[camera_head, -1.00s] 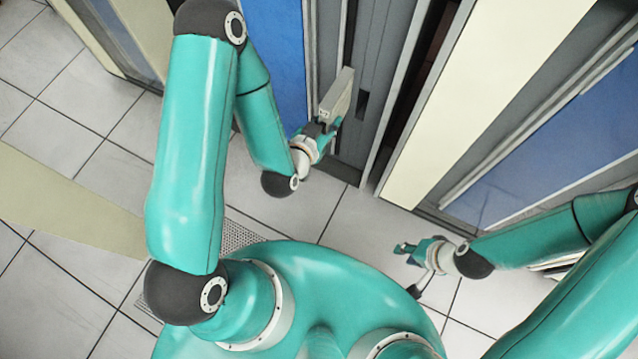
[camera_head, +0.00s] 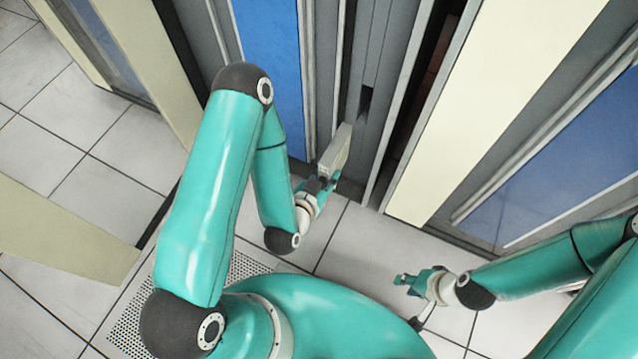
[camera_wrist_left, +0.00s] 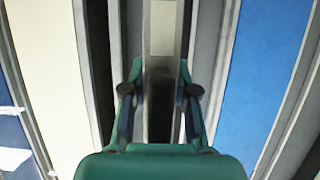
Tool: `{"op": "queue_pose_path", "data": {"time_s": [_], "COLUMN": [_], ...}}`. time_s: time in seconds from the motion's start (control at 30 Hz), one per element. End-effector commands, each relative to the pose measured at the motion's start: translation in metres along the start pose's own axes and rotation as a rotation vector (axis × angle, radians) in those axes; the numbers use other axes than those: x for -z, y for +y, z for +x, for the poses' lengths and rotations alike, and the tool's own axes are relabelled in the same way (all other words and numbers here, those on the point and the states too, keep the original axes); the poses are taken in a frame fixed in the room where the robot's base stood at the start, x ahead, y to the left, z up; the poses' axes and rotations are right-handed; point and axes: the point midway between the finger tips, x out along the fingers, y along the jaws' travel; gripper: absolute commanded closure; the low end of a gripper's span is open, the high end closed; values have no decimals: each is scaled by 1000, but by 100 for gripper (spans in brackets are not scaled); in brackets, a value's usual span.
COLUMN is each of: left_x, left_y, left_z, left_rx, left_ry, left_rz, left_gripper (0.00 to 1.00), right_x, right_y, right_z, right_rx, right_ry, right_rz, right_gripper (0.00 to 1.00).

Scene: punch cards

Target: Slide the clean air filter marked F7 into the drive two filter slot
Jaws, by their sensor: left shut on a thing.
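A pale grey, flat air filter (camera_head: 336,148) is held upright in my left gripper (camera_head: 318,189), which is shut on it. The left wrist view shows the fingers (camera_wrist_left: 160,100) on either side of the filter, with a pale face (camera_wrist_left: 163,28) at top centre. No F7 marking is legible. A dark narrow opening (camera_head: 365,101) in the grey cabinet front lies above and right of the filter in the head view; I cannot tell whether it is the drive two slot. The filter appears outside it. My right gripper (camera_head: 408,282) is over the floor, away from the filter; its jaw gap is unclear.
Cabinets with blue panels (camera_head: 272,70) and cream panels (camera_head: 490,110) stand along the top and right. A tall dark gap (camera_head: 425,105) runs right of the grey front. Cream panels stand at left. Tiled floor (camera_head: 100,150) is clear at left.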

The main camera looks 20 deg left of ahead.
Motion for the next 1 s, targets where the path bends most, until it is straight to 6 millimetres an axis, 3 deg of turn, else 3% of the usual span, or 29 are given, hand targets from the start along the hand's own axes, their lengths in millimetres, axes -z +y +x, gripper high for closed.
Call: {"op": "queue_pose_path", "data": {"time_s": [0.03,0.37,0.63,1.0], "left_x": [-4,6,22,39], "left_y": [0,0,-1,-2], "left_z": [7,27,55,92], "left_rx": [0,0,1,3], "left_ry": [6,6,5,1], "left_rz": [3,0,-2,-2], "left_gripper": [100,100,100,100], "right_x": [0,0,0,0], "right_y": [5,18,21,14], "right_z": [13,50,57,39], "right_rx": [0,0,0,0], "right_ry": [0,0,0,0], "right_rz": [0,0,0,0], "right_gripper": [66,66,66,66]}}
